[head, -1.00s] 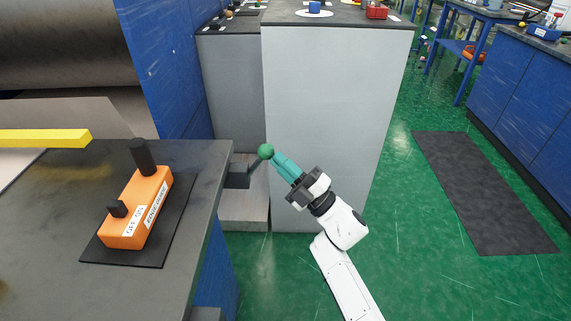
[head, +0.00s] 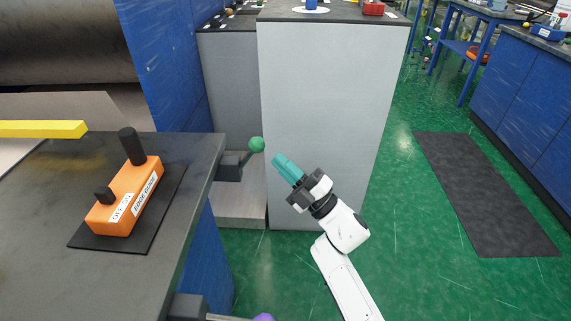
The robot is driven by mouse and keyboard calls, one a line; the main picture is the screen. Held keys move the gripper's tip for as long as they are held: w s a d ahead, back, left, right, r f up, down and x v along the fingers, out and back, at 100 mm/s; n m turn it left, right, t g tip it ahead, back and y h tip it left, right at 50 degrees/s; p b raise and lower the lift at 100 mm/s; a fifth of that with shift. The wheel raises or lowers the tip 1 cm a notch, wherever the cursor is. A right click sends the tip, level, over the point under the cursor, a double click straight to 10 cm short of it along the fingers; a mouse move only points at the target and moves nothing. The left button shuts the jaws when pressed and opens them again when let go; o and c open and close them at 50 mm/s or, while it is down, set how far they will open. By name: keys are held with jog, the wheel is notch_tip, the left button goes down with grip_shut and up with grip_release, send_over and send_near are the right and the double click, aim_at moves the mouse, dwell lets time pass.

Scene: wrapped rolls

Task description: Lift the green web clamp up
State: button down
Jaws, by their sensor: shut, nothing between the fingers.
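The green web clamp shows as a green ball knob (head: 257,144) on a short dark lever. My gripper (head: 280,163) has teal fingers and is shut and empty. Its fingertips are to the right of the green knob and slightly lower in the picture, with a visible gap between them.
An orange control box (head: 127,203) sits on the bench (head: 60,270) at left. A purple knob (head: 263,317) shows at the bottom edge. A tall grey cabinet (head: 325,120) stands behind my gripper. Green floor (head: 440,290) is open at right.

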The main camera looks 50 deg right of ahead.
jog(key=r+v, duration=0.1)
jog(key=v, duration=0.9)
jog(key=shift+s+d, duration=0.4)
jog(key=shift+s, duration=0.25)
